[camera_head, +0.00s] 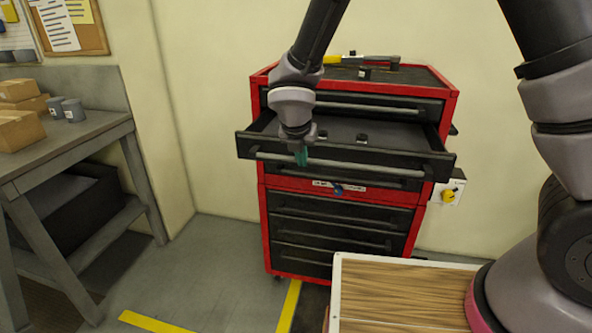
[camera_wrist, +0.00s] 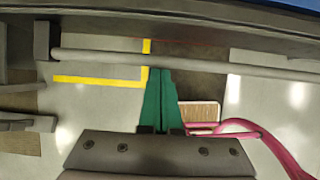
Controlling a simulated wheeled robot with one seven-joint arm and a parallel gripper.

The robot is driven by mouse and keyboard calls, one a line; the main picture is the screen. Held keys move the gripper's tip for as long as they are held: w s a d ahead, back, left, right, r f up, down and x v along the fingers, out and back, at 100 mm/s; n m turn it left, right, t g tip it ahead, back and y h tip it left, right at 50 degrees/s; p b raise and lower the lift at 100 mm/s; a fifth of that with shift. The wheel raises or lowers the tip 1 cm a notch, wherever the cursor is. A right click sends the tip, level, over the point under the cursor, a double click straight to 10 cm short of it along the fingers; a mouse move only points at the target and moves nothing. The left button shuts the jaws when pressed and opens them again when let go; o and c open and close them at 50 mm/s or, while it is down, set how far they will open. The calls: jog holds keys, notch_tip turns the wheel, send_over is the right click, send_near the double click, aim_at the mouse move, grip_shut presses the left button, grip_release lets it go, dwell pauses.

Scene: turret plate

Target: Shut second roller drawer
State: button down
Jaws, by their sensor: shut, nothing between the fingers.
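The red and black roller cabinet (camera_head: 262,215) stands against the wall in the head view. Its second drawer (camera_head: 400,164) is pulled out, with a light bar handle along its front. The handle (camera_wrist: 200,62) also crosses the upper part of the wrist view. My gripper (camera_head: 301,158), with green fingers, is at the drawer front, a little right of the handle's left end. In the wrist view my gripper (camera_wrist: 160,75) is shut and empty, its tips close to the handle. I cannot tell whether they touch it.
Small dark items lie in the open drawer. A tool with a yellow end (camera_head: 375,60) lies on the cabinet top. A workbench (camera_head: 75,145) with boxes stands at the left. A wood-topped surface (camera_head: 400,300) is at the front right. Open floor lies between bench and cabinet.

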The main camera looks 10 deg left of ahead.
jog(key=w, duration=0.7)
jog(key=w+d, duration=0.1)
jog(key=w, duration=1.5)
jog(key=shift+w+d, duration=0.1)
jog(key=shift+d, duration=0.3)
